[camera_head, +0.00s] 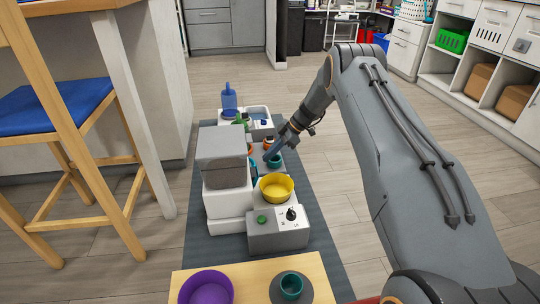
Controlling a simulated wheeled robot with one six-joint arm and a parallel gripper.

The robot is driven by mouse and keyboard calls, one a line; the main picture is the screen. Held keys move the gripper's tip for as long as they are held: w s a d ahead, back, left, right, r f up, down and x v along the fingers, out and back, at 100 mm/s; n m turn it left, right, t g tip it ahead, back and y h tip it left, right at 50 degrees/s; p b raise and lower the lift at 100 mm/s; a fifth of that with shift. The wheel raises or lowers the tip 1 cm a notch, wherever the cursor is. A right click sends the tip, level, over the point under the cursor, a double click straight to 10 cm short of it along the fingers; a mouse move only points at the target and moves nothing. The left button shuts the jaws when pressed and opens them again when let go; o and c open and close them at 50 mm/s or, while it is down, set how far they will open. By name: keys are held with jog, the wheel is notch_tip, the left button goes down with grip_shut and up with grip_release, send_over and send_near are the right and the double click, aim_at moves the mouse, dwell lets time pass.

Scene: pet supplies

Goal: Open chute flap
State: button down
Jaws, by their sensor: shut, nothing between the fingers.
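A white and grey dispenser (221,158) with a hopper on top stands on the dark mat in the middle of the view. A small teal-blue part (253,168) shows on its right side and may be the chute flap; it is too small to tell whether it is open or shut. A yellow bowl (277,190) sits in front and to the right of this part.
A teal bowl (276,161) and an orange item (268,144) are close to my gripper. A grey control box (277,230) with a green button and black knob stands in front. A purple bowl (205,288) and teal cup (291,284) are nearest. A blue jug (229,102) stands behind.

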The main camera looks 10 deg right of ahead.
jog(key=b+x, duration=0.2)
jog(key=x, duration=0.5)
jog(key=shift+a+f, duration=0.15)
jog(key=shift+w+d+f+b, duration=0.15)
jog(key=shift+d+b, duration=0.1)
jog(key=shift+b, duration=0.35)
